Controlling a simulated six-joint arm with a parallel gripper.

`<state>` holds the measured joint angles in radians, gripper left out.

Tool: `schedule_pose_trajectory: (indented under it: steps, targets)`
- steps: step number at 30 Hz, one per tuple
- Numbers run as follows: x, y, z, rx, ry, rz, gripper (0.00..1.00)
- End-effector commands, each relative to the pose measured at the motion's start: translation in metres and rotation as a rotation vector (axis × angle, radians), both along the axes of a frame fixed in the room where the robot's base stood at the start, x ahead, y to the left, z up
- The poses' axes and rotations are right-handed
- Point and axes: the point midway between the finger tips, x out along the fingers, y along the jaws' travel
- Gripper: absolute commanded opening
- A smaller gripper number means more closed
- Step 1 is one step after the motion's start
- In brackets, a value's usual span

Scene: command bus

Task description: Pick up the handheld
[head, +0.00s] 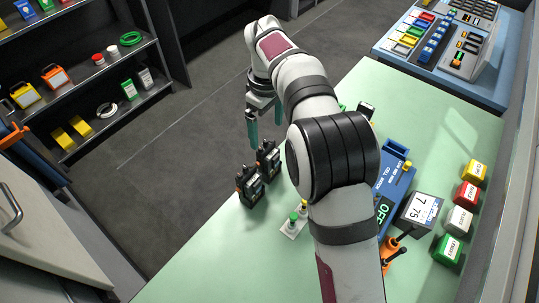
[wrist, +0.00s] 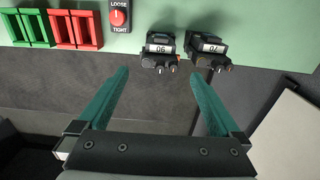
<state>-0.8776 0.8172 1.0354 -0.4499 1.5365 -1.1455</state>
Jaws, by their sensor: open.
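Two black handhelds with small orange parts stand side by side near the edge of the green table, one (head: 249,187) nearer the edge corner and one (head: 268,160) just behind it in the head view. In the wrist view they show at the top centre, the left one (wrist: 158,50) and the right one (wrist: 208,48), each with a small white number display. My gripper (head: 265,125) is open and empty, its teal fingers apart. In the wrist view the fingertips (wrist: 159,76) lie below the handhelds in the picture, with the left handheld roughly between them.
Red and green blocks (wrist: 75,30) and a LOOSE/TIGHT switch (wrist: 119,15) are left of the handhelds in the wrist view. A blue holder (head: 395,178) and several coloured blocks (head: 466,194) stand right of my arm. A shelf (head: 90,85) is at left; grey floor (head: 200,130) lies beyond the table edge.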

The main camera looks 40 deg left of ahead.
Motion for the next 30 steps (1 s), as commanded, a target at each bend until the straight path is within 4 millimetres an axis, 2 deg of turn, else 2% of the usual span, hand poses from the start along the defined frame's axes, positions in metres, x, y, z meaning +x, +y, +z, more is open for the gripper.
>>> schedule_pose_trajectory:
  steps: [12, 20, 30]
  targets:
    - [0.000, 0.002, -0.068, 0.000, -0.001, -0.002, 1.00]
    - [0.000, 0.002, -0.072, 0.002, -0.002, -0.003, 0.98]
    - [0.000, 0.002, -0.071, 0.002, -0.002, -0.003, 0.37]
